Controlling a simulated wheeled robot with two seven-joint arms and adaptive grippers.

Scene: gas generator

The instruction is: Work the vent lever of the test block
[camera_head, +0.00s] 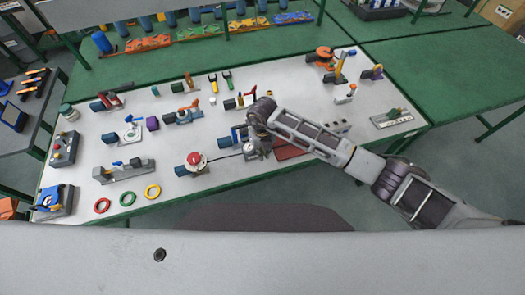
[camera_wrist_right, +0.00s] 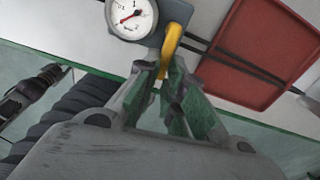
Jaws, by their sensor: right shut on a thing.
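The test block shows in the right wrist view as a grey body (camera_wrist_right: 178,12) with a round white pressure gauge (camera_wrist_right: 131,16) with a red needle. A yellow vent lever (camera_wrist_right: 171,42) hangs from it towards my fingers. My right gripper (camera_wrist_right: 163,82) is shut on the lever's lower end, which is partly hidden between the green fingertips. In the head view my right gripper (camera_head: 256,152) is over the front middle of the white table top and mostly hides the block. My left gripper is not in view.
A red tray (camera_wrist_right: 262,50) lies right of the block. A red-topped valve (camera_head: 195,161) stands to its left, with a dark hose between. Several other fittings and levers cover the white table top (camera_head: 225,178). Its front edge is close to the block.

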